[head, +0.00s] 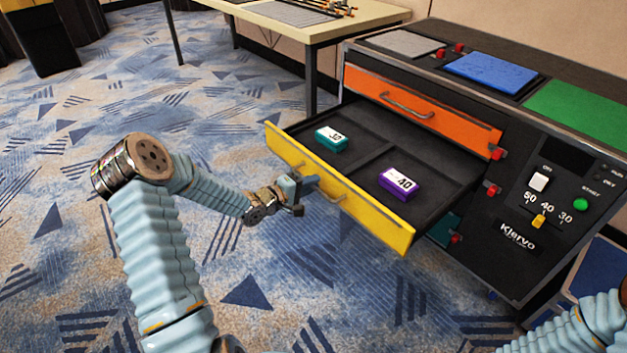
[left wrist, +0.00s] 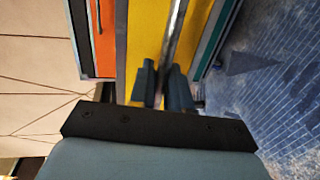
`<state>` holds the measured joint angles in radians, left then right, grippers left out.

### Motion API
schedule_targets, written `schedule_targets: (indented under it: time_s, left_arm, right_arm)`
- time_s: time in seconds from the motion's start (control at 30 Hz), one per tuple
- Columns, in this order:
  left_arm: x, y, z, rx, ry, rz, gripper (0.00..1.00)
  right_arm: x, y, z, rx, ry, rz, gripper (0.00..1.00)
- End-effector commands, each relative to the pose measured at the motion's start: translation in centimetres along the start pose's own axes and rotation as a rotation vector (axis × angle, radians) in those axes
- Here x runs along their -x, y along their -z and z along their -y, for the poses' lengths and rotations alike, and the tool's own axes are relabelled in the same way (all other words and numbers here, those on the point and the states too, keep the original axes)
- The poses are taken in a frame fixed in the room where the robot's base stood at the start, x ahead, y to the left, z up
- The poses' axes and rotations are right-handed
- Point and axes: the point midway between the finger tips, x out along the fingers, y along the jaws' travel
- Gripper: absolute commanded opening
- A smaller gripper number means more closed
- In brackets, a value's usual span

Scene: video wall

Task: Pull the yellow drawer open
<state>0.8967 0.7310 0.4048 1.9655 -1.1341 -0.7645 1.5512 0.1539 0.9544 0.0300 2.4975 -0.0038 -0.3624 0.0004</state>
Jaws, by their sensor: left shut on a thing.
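The yellow drawer (head: 370,212) is pulled well out of the black cabinet, and its inside shows. It holds a teal block (head: 331,139) marked 30 in one compartment and a purple block (head: 401,184) marked 40 in another. My left gripper (head: 311,184) is at the drawer's front, shut on its metal handle (head: 338,196). In the left wrist view the fingers (left wrist: 165,88) close around the handle bar (left wrist: 176,35) in front of the yellow face (left wrist: 145,40). My right gripper is out of view; only part of the right arm shows at the lower right.
A shut orange drawer (head: 424,108) sits above the yellow one. Red latches (head: 493,189) line the cabinet edge beside a control panel (head: 556,195). A pale table (head: 320,28) stands behind. The carpet (head: 60,220) at the left is clear.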

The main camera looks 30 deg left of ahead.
Motion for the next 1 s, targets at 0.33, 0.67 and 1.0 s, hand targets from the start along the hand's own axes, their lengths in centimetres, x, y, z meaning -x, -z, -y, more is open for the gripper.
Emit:
schedule_targets:
  time_s: [0.33,0.67,1.0]
  left_arm:
    - [0.40,-0.05,0.20,0.001,0.002,0.001,0.00]
    - [0.39,-0.03,0.19,0.001,0.002,0.001,0.29]
    - [0.88,0.07,0.12,0.000,0.001,-0.001,0.29]
  right_arm:
    - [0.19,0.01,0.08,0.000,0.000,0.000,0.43]
    - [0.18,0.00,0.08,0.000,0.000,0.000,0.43]
    - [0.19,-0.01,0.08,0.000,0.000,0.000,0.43]
